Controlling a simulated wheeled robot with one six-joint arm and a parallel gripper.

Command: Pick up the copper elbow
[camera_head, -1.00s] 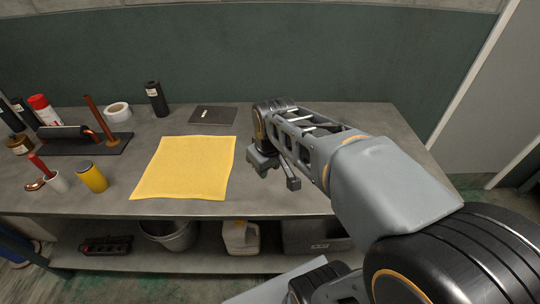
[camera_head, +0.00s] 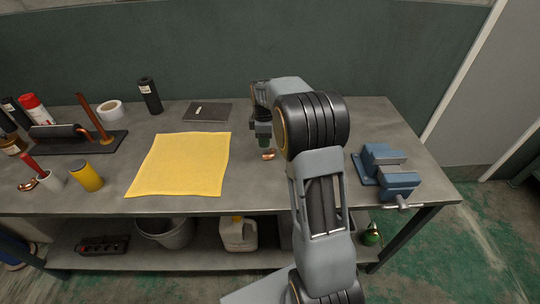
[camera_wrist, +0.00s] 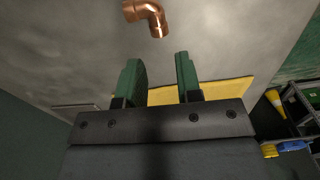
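The copper elbow (camera_wrist: 148,15) is a short, shiny bent pipe piece lying on the grey workbench. In the head view the copper elbow (camera_head: 268,155) lies right of the yellow cloth, just below my gripper. My gripper (camera_wrist: 161,72) shows two green-padded fingers spread apart with nothing between them. In the wrist view the elbow is beyond the fingertips and not touching them. In the head view my gripper (camera_head: 263,140) points down at the bench, its fingertips dark and small.
A yellow cloth (camera_head: 185,165) lies left of the elbow. A blue vise (camera_head: 388,172) is at the bench's right. A dark flat pad (camera_head: 208,112) lies behind. Several bottles, a tape roll (camera_head: 109,110) and a yellow cylinder (camera_head: 87,176) stand at the left. The bench around the elbow is clear.

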